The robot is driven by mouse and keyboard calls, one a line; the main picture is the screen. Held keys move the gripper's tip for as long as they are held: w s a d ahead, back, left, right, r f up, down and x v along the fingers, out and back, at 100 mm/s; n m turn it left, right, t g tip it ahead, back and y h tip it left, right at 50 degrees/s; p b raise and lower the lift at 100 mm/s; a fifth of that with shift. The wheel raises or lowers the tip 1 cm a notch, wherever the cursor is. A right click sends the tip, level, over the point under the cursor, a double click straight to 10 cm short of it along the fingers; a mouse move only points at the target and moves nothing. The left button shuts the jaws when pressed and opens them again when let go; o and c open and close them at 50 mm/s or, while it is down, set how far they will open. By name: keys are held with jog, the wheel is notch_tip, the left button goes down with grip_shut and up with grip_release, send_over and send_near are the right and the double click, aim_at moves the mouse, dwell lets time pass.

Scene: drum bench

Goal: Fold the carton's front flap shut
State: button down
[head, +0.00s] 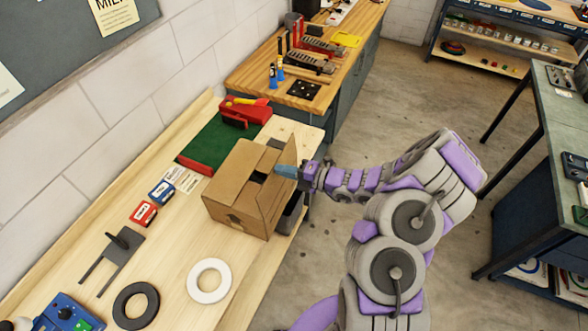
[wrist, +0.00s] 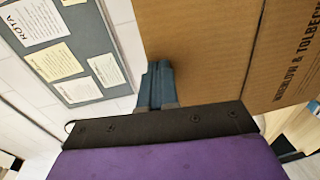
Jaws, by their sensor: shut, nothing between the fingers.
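The brown cardboard carton (head: 230,212) stands on the wooden bench near its right edge. One top flap lies over the top on the left, and a dark gap shows beside it. A raised flap (head: 280,187) stands on the carton's right side. My gripper (head: 285,171) is shut and empty at this flap's upper edge. In the wrist view, my shut blue fingers (wrist: 155,85) are in front of a plain cardboard panel (wrist: 205,50), with a printed panel to its right. I cannot tell whether the fingers touch the cardboard. My gripper partly hides the raised flap.
A white ring (head: 196,281) and a black ring (head: 121,312) lie in front left. A dark grey object (head: 291,215) sits by the carton's right side. Open floor lies right of the bench.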

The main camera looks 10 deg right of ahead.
jog(key=w+a+h+p, duration=0.1)
jog(key=a+g+h+p, duration=0.1)
jog(key=p, duration=0.1)
jog(key=shift+w+a+r+g+h, duration=0.3)
jog(key=shift+w+r, duration=0.05)
jog(key=shift+r, duration=0.05)
jog(key=shift+g+h, duration=0.4)
jog(key=shift+h, duration=0.3)
jog(key=shift+s+d+f+b+x, duration=0.15)
jog(key=shift+f+b+x, duration=0.3)
jog(key=shift+x, duration=1.6)
jog(key=shift+s+d+f+b+x, duration=0.1)
jog(key=shift+d+f+b+x, duration=0.35)
jog(key=shift+x, duration=1.6)
jog(key=shift+s+f+b+x, duration=0.1)
jog(key=shift+f+b+x, duration=0.35)
jog(key=shift+x, duration=1.55)
jog(key=shift+r, duration=0.1)
jog(key=shift+r, duration=0.1)
